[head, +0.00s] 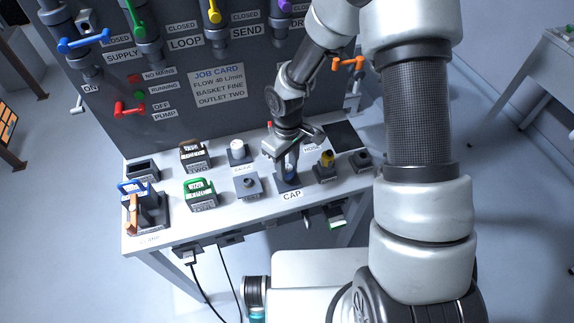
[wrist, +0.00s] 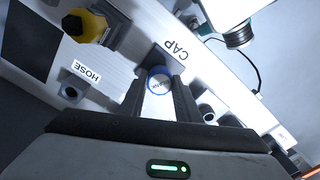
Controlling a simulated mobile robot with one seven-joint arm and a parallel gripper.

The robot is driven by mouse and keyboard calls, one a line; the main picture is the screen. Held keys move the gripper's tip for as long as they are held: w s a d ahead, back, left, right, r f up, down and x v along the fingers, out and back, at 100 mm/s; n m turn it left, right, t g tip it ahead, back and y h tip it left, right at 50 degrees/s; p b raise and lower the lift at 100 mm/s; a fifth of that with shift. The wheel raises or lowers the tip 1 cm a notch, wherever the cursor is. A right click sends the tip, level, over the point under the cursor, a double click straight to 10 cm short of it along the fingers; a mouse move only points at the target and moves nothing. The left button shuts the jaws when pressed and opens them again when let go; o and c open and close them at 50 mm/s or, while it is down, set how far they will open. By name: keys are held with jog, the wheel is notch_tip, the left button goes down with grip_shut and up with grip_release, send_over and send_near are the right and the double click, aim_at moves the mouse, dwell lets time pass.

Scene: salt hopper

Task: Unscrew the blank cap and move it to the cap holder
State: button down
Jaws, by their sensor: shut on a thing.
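The cap is at the dark cap holder (head: 288,183) behind the CAP label (head: 292,196). I cannot tell whether it is seated in the holder or just above it.
A yellow-topped fitting (head: 326,160) stands close right of the holder, and a grey block with a post (head: 247,186) close left. Green- and brown-handled baskets (head: 200,192) (head: 194,154) stand further left. The valve panel (head: 215,95) rises behind the bench.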

aim_at(287, 168)
jog(key=shift+f+b, duration=1.25)
jog(key=shift+f, duration=0.25)
jog(key=c, duration=0.8)
grip_release()
jog(key=shift+o, duration=0.2)
jog(key=shift+r, duration=0.1)
jog(key=shift+r+p, duration=2.3)
jog(key=shift+r, duration=0.7)
notch_tip(287, 168, up, 17)
jog(key=p, duration=0.1)
jog(key=shift+r, duration=0.2)
